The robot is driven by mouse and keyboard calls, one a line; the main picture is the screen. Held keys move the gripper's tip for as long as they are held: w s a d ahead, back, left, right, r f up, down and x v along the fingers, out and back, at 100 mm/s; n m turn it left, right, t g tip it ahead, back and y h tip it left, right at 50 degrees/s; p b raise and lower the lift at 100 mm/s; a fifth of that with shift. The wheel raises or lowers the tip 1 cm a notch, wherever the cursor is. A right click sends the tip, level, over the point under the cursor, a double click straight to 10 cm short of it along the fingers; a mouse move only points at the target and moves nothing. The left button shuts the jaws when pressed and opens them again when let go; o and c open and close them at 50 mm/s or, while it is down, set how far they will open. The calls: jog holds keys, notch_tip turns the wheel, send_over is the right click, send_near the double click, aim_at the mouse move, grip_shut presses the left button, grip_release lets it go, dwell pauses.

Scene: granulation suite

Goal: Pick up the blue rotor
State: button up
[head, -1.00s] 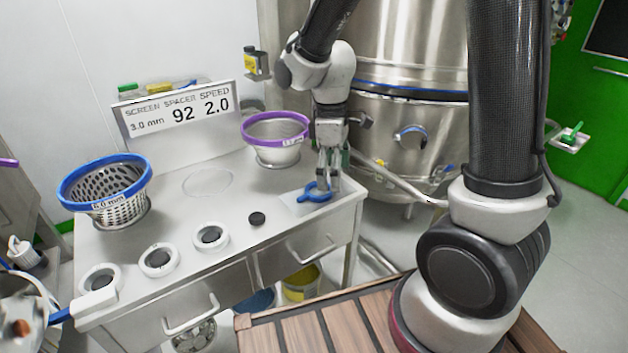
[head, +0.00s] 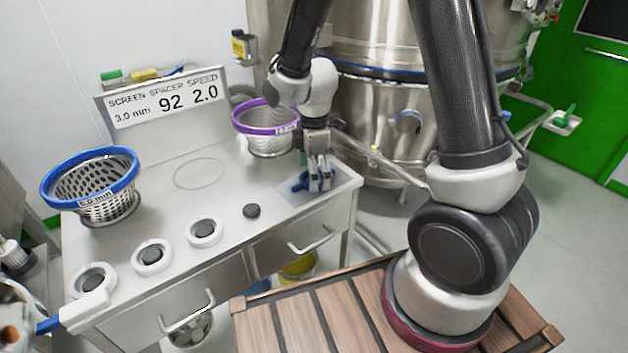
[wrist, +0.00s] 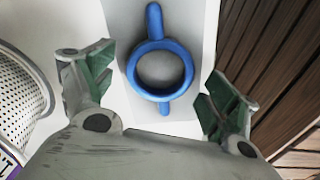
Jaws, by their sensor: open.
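The blue rotor (wrist: 177,52) is a ring with two opposite arms. It lies flat on a grey mat (wrist: 196,20) on the table, as the wrist view shows. In the head view the rotor (head: 298,184) is partly hidden behind my gripper (head: 320,183). My gripper is open and empty above the mat. In the wrist view, its green-padded fingers (wrist: 155,90) are spread, with the rotor between and ahead of them. I cannot tell the exact height of the fingertips above the rotor.
A purple-rimmed basket (head: 268,146) stands just left of my gripper. A blue-rimmed basket (head: 108,207) stands at the table's left. Several white rings (head: 204,243) and a black disc (head: 252,211) lie along the front. A sign (head: 165,102) stands behind. A steel vessel (head: 385,105) rises behind my arm.

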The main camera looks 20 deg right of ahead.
jog(key=shift+f, duration=0.3)
jog(key=c, duration=1.3)
jog(key=shift+r, duration=0.1)
jog(key=shift+c, duration=0.2)
